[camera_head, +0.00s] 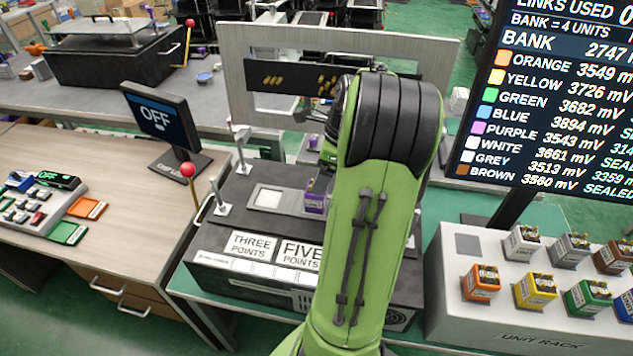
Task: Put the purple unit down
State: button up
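The purple unit (315,203) is a small block with a darker top, partly hidden behind my green arm. It is over or on the dark top of the black fixture (239,210), right of a pale square pad (268,197). I cannot tell whether it rests there or hangs just above. My arm's elbow and forearm cover the area to its right.
A red-knobbed lever (188,170) stands at the fixture's left, below a monitor reading OFF (160,118). A white unit rack (465,310) at right holds several coloured units. An upright grey frame (237,60) stands behind the fixture. A bank screen (560,90) is at upper right.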

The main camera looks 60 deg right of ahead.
jog(key=w+a+r+n+h, duration=0.1)
jog(key=w+a+r+n, duration=0.1)
jog(key=a+r+n, duration=0.6)
jog(key=w+a+r+n+h, duration=0.1)
jog(key=a+n, duration=0.5)
jog(key=a, duration=0.5)
jog(key=s+a+n+t, duration=0.2)
jog(key=s+a+n, duration=0.7)
jog(key=n, duration=0.8)
jog(key=a, duration=0.3)
jog(key=shift+s+a+r+t+y+p, duration=0.15)
jog(key=shift+s+a+t+y+p, duration=0.15)
jog(key=shift+a+t+y, duration=0.1)
jog(key=shift+d, duration=0.15)
